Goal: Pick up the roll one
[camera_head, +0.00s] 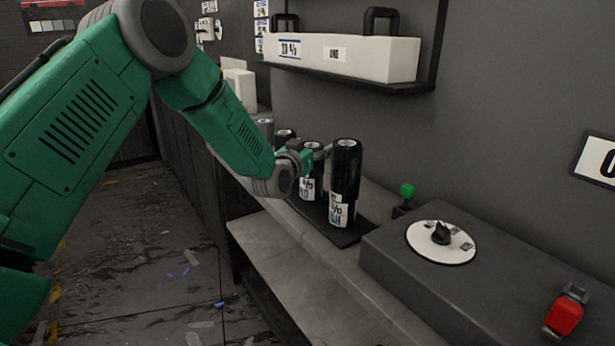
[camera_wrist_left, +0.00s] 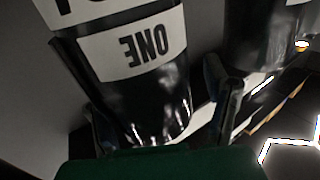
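Black rolls with white labels stand upright in a row on a dark tray (camera_head: 345,238). The nearest roll (camera_head: 346,170) is beside my left gripper (camera_head: 318,152), which reaches in from the left near the roll's upper part. In the left wrist view, a roll with an upside-down "ONE" label, the roll one (camera_wrist_left: 130,55), lies between the spread fingers of my left gripper (camera_wrist_left: 160,115). A gap shows between it and the right-hand finger. It appears to be the nearest roll. A second roll (camera_head: 312,172) stands just behind, partly hidden by the gripper. My right gripper is out of view.
Another roll (camera_head: 285,135) stands farther back. A grey box with a dial (camera_head: 440,236) and a red switch (camera_head: 565,312) is at the right, near a green button (camera_head: 407,190). A shelf with a white case (camera_head: 345,55) hangs above. The bench's front part (camera_head: 300,262) is clear.

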